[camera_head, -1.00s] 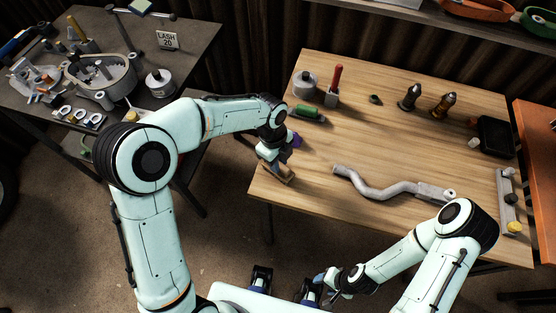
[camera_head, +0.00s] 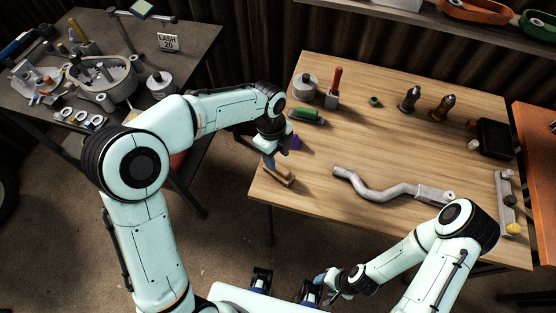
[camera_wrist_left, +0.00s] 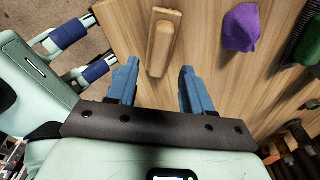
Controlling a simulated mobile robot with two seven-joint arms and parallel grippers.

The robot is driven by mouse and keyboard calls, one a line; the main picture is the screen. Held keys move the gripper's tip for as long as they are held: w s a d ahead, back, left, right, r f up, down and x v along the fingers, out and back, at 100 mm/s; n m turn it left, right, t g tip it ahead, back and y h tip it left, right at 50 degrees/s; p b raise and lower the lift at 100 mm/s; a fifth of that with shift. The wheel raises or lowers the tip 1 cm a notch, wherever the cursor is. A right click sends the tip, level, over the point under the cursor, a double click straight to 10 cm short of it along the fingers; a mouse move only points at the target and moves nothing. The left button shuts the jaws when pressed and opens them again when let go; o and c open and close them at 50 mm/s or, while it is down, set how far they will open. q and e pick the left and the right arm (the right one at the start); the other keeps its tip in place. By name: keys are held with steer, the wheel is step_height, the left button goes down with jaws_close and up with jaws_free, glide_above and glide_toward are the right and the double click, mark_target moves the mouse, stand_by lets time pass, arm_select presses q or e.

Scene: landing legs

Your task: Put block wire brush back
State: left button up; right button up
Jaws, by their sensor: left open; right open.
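The block wire brush, seen as a wooden block (camera_head: 281,175), lies on the wooden table near its front left edge. It also shows in the left wrist view (camera_wrist_left: 164,42), just beyond my fingertips; its bristles are hidden. My left gripper (camera_head: 268,160) is above the block, apart from it. Its two blue fingers (camera_wrist_left: 158,74) are spread with nothing between them. My right gripper (camera_head: 322,283) is low in front of the table, away from the objects; its fingers are small in view.
A purple object (camera_wrist_left: 241,28) and a green-handled tool (camera_head: 307,116) lie near the block. A metal pot (camera_head: 305,86), a red-handled tool (camera_head: 334,90) and a bent pipe (camera_head: 375,189) are also on the table. The table's middle is clear.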

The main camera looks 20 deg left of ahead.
arm_select(q)
step_height(320, 180, up, 8)
steer(key=shift+w+a+p, duration=0.2)
steer(key=shift+a+p, duration=0.25)
steer(key=shift+f, duration=0.1)
